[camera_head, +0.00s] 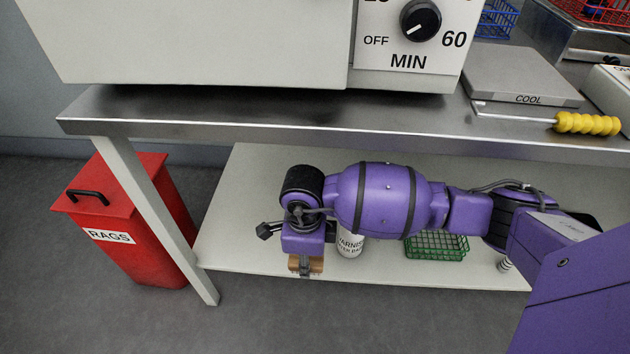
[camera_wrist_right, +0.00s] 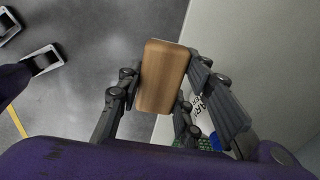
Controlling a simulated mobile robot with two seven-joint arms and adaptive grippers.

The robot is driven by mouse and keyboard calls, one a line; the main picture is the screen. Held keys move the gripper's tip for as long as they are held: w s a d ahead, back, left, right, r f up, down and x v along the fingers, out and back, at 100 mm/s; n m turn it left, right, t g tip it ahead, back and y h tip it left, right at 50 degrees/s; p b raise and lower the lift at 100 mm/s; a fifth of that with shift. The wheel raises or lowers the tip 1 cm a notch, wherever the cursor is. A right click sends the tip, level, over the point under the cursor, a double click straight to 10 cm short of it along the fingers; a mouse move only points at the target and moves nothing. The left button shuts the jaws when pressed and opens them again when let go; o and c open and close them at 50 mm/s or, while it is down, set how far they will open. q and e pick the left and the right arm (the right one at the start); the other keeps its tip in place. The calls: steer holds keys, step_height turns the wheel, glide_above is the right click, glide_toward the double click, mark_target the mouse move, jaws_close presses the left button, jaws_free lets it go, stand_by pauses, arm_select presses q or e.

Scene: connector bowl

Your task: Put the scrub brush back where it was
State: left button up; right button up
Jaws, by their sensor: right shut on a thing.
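The scrub brush shows in the head view as a tan wooden block (camera_head: 305,264) under my right gripper (camera_head: 303,262), with its lower part small and hard to make out. In the right wrist view the wooden back of the scrub brush (camera_wrist_right: 163,76) lies between the two fingers of my right gripper (camera_wrist_right: 160,85), which is shut on it. In that view the brush is over the edge of the pale lower shelf, with grey floor to its left. My left gripper is not in view.
The lower shelf (camera_head: 245,215) holds a white varnish container (camera_head: 350,244) and a green wire basket (camera_head: 437,246) right of my gripper. The steel worktop (camera_head: 230,110) is above my arm. A red rags bin (camera_head: 130,225) stands left, beside the table leg (camera_head: 165,220).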

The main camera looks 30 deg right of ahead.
steer(key=w+f+b, duration=0.2)
steer(key=w+f, duration=0.1)
steer(key=w, duration=0.1)
steer(key=w+d+f+b, duration=0.1)
steer(key=w+f+b, duration=0.1)
steer(key=w+f, duration=0.1)
steer(key=w+f+b, duration=0.3)
steer(key=w, duration=0.3)
steer(key=shift+d, duration=0.35)
step_height(320, 180, down, 4)
steer(key=shift+w+r+b, duration=0.15)
steer(key=shift+r+b, duration=0.1)
steer(key=shift+b, duration=0.6)
steer(key=shift+f, duration=0.2)
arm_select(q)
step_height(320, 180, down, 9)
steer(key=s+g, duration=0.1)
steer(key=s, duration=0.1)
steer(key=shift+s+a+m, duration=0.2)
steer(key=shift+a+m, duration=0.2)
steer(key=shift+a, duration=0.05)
arm_select(e)
steer(key=shift+r, duration=0.1)
steer(key=shift+f, duration=0.2)
steer(key=o, duration=1.2)
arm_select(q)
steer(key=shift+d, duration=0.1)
